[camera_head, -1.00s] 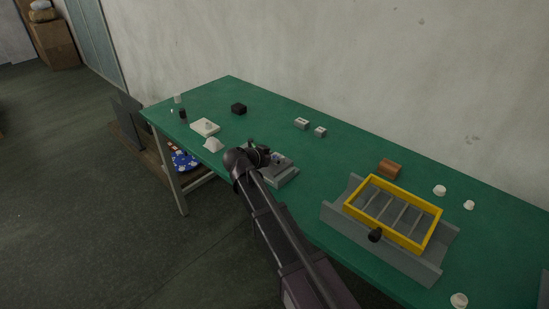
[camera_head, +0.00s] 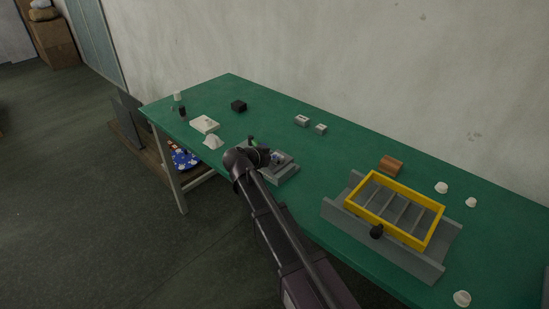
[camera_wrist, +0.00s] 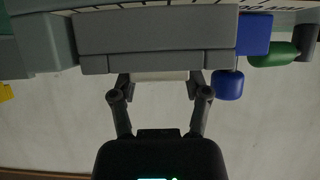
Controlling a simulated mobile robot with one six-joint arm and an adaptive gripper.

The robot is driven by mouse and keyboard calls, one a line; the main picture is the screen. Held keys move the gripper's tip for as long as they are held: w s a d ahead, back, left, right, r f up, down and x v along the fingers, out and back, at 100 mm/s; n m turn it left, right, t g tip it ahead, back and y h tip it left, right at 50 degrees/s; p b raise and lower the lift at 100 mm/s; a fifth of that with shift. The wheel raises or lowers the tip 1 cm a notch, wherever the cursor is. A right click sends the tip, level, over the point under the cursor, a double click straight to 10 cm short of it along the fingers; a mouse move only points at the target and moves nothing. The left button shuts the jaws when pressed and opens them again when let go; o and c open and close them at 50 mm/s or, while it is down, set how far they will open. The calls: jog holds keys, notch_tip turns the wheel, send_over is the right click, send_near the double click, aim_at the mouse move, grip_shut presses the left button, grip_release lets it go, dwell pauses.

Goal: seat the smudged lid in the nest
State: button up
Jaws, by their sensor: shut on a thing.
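In the wrist view my gripper (camera_wrist: 160,90) is shut on a pale, off-white piece (camera_wrist: 160,75), which I take to be the lid. Only a thin strip of it shows between the fingertips, and no smudge can be made out. Just beyond it is a wide grey block (camera_wrist: 155,35), apparently the nest's fixture; I cannot tell whether the lid touches it. In the head view my gripper (camera_head: 262,156) is over the grey fixture (camera_head: 284,175) at the table's front edge. My wrist hides the held piece and part of the fixture there.
A yellow divided tray (camera_head: 435,232) sits on a grey cradle (camera_head: 340,222) at right. Several white caps (camera_head: 441,188) and a brown block (camera_head: 391,165) stand nearby. A white block (camera_head: 205,124), a white wedge (camera_head: 213,141) and a black box (camera_head: 239,106) are at left.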

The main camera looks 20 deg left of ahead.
jog(key=shift+f, duration=0.1)
jog(key=o, duration=0.8)
jog(key=shift+r+p, duration=3)
jog(key=shift+r, duration=0.05)
jog(key=shift+s+f, duration=0.1)
